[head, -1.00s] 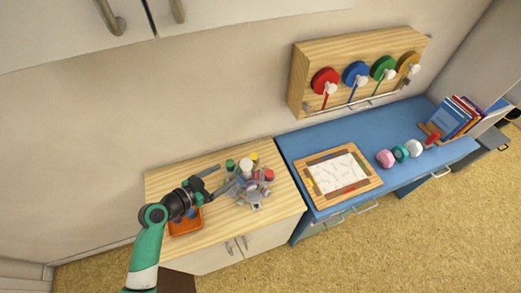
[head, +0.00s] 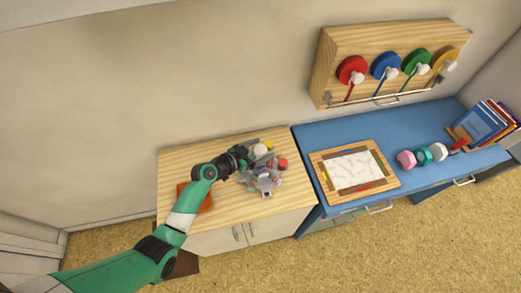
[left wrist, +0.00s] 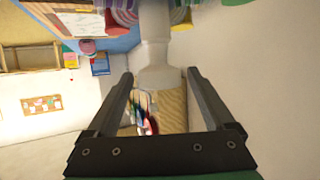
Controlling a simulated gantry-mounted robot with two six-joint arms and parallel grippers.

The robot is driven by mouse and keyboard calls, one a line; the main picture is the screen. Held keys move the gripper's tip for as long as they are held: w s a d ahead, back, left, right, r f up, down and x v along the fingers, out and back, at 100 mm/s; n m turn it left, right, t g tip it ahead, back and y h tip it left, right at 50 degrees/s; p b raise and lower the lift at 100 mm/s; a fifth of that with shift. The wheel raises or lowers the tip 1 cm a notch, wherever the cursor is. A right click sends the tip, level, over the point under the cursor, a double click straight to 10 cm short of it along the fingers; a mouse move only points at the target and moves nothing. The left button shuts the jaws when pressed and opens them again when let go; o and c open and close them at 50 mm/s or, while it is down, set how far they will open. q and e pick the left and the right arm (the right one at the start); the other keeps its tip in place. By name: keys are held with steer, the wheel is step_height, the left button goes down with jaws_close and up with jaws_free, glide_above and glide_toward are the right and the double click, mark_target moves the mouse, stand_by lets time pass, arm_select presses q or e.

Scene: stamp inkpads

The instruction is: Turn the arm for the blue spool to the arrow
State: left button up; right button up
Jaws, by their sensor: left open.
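The blue spool (head: 385,64) is on the wooden wall rack (head: 337,45), between the red spool (head: 351,68) and the green spool (head: 417,60). I cannot make out an arrow. My right gripper is not in view.
Bottles and a grey item (head: 262,182) crowd the wooden cabinet top (head: 225,213), near an orange tray (head: 206,201). The blue desk (head: 322,128) holds a framed board (head: 352,168), several colored rolls (head: 406,159) and books (head: 482,123). A metal bar (head: 375,99) runs under the spools.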

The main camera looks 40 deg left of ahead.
arm_select(q)
jaws_close()
stand_by(0.4)
stand_by(0.4)
